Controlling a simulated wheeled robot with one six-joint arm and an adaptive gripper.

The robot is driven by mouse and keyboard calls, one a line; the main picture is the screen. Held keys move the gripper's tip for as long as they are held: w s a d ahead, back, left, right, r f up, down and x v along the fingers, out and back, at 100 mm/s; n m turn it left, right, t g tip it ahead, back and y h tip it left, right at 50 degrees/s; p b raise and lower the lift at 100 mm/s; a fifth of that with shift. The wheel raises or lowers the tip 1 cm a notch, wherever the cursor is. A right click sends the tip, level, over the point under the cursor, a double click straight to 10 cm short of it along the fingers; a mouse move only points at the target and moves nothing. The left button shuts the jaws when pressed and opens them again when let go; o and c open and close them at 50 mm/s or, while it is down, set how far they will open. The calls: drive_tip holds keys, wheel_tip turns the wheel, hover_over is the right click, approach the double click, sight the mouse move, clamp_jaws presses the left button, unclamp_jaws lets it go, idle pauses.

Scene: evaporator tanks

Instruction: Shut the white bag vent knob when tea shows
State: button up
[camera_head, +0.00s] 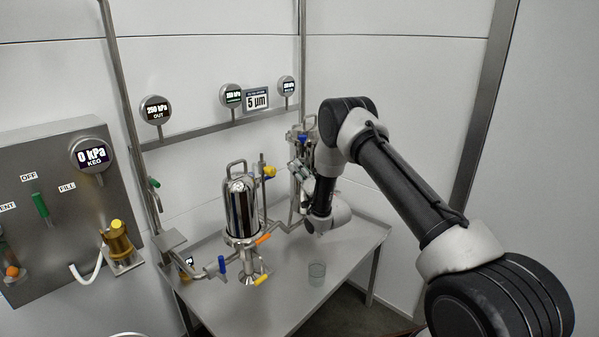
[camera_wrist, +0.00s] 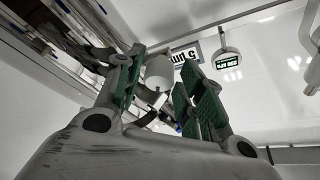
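The white knob (camera_wrist: 159,74) shows in the wrist view as a pale cylinder in the gap between my fingers. My gripper (camera_wrist: 162,61) is open, with green-padded fingers on either side of the knob. I cannot tell whether either pad touches it or how deep it lies between them. In the head view my gripper (camera_head: 302,166) is by the rear filter housing (camera_head: 297,200), partly hidden by my arm. The knob cannot be made out clearly there. No tea can be made out at the vent.
A polished filter housing (camera_head: 240,208) with coloured valve handles stands on the steel table (camera_head: 290,315). Gauges (camera_head: 231,95) and a 5 µm sign (camera_head: 257,100) are on the rail behind. A keg panel (camera_head: 55,205) is at left.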

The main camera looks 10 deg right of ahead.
drive_tip(key=shift+c, duration=0.5)
drive_tip(key=c, duration=0.7)
drive_tip(key=shift+o, duration=0.2)
drive_tip(key=shift+d+n, duration=0.1)
drive_tip(key=shift+n, duration=0.2)
drive_tip(key=shift+w+d+f+n+g+y, duration=0.1)
drive_tip(key=shift+n+y, duration=0.55)
drive_tip(key=shift+n, duration=0.6)
drive_tip(key=shift+f+n+g+y, duration=0.1)
drive_tip(key=shift+n+y, duration=0.6)
drive_tip(key=shift+n, duration=0.5)
drive_tip(key=shift+w+d+n+g+y, duration=0.1)
drive_tip(key=shift+n+y, duration=0.55)
drive_tip(key=shift+n, duration=0.9)
drive_tip(key=o, duration=0.8)
drive_tip(key=shift+c, duration=0.2)
